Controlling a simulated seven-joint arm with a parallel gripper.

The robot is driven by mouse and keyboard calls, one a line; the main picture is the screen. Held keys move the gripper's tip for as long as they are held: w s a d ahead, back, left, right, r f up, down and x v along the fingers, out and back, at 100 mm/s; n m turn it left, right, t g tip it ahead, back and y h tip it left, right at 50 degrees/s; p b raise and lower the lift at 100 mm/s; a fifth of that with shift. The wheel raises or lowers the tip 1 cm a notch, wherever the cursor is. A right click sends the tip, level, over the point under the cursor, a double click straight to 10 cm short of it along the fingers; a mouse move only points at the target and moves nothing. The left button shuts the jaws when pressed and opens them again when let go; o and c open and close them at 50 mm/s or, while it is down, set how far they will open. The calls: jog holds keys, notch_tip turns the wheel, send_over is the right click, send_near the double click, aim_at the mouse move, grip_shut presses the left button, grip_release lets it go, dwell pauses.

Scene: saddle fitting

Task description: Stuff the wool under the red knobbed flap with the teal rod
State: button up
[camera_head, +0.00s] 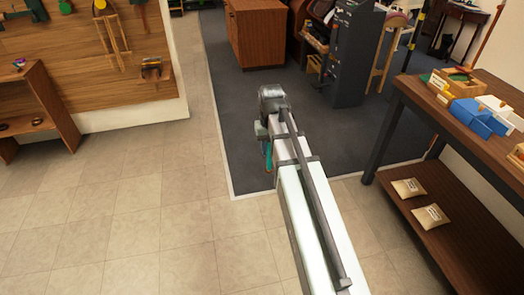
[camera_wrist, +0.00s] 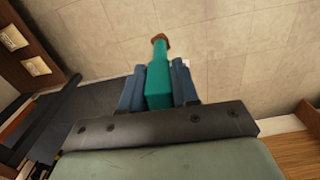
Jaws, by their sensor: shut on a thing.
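My gripper (camera_wrist: 158,84) is shut on the teal rod (camera_wrist: 158,88), which lies between its two blue fingers. The rod points away from the gripper and ends in a brown tip (camera_wrist: 160,39), with bare tiled floor behind it. In the head view my arm reaches forward over the floor, and a bit of the teal rod (camera_head: 268,155) shows beside it. The fingers are mostly hidden by the arm there. I cannot make out the wool or the red knobbed flap in either view.
A dark-topped workbench (camera_head: 470,125) at the right carries blue, white and wooden containers, with two small labelled bags (camera_head: 409,188) on its lower shelf. A wooden cabinet (camera_head: 254,33) stands at the back. A wooden shelf unit (camera_head: 45,95) is at the left. The tiled floor between is clear.

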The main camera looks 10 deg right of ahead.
jog(key=s+d+r+m, duration=0.25)
jog(key=s+d, duration=0.35)
jog(key=d, duration=1)
jog(key=s+d+r+m, duration=0.1)
jog(key=s+d+m, duration=0.4)
jog(key=d, duration=1.1)
jog(key=s+d+r+m, duration=0.15)
jog(key=s+d, duration=0.45)
jog(key=d, duration=1)
jog(key=s+d+r+m, duration=0.3)
jog(key=s+d+r, duration=0.1)
jog(key=s+d, duration=0.95)
jog(key=s+d+r+m, duration=0.35)
jog(key=s+d, duration=0.75)
jog(key=s, duration=0.5)
jog(key=s+d+r+m, duration=0.2)
jog(key=s+d+r, duration=0.3)
jog(key=s+d, duration=0.9)
jog(key=s+d+r, duration=0.3)
jog(key=d+r, duration=0.1)
jog(key=d, duration=0.3)
jog(key=shift+w+a+f, duration=0.1)
jog(key=shift+f, duration=1.1)
jog(key=shift+w+f, duration=0.1)
jog(key=shift+f, duration=2.8)
